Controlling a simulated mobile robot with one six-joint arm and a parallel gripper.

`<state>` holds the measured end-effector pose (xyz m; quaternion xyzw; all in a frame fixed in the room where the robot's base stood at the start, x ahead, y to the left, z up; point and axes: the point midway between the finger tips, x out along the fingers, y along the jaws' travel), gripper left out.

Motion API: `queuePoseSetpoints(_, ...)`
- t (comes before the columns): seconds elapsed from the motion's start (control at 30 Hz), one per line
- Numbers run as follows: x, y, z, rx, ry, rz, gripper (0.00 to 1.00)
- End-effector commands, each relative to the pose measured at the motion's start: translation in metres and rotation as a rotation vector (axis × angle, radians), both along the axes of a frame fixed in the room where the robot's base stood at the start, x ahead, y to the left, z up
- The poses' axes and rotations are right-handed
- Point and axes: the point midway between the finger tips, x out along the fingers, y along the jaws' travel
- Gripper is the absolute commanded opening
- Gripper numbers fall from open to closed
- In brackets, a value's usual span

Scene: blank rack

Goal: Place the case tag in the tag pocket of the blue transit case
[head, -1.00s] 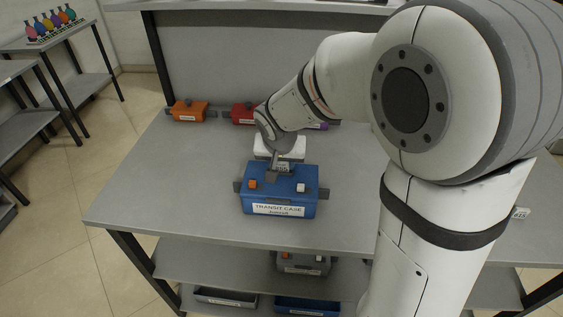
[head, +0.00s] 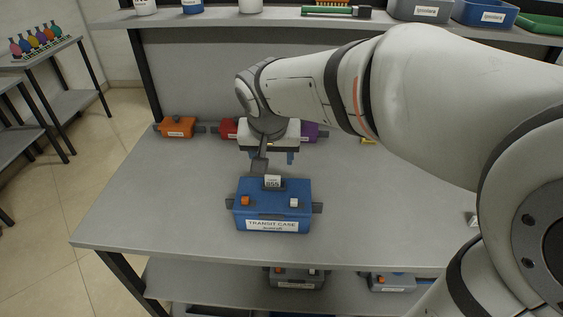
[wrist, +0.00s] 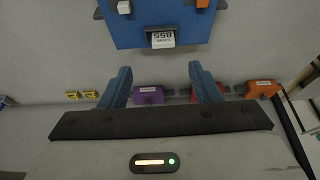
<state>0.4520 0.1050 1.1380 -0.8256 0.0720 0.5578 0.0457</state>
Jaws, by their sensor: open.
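The blue transit case (head: 272,212) stands on the table with its labelled front facing me. It also shows at the top of the wrist view (wrist: 190,28). The white case tag (head: 272,181), marked 855, stands upright at the case's back edge. In the wrist view the tag (wrist: 161,40) sits in a dark-framed pocket on the case, its lower part hidden by the frame. My gripper (head: 272,157) is above and behind the case, apart from the tag. Its blue fingers (wrist: 160,70) are spread in the wrist view, with nothing between them.
Orange (head: 177,127), red (head: 229,128) and purple (head: 309,131) cases stand along the table's back. Grey cases (head: 296,277) are on the shelf below. An upper shelf (head: 225,19) with bottles and bins runs behind. The table left of the blue case is clear.

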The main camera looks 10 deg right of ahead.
Motion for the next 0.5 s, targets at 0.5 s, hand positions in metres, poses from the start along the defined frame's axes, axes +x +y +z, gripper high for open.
queuePoseSetpoints(0.5, -0.148, -0.105, -0.041, 0.013, 0.121, 0.158, 0.57)
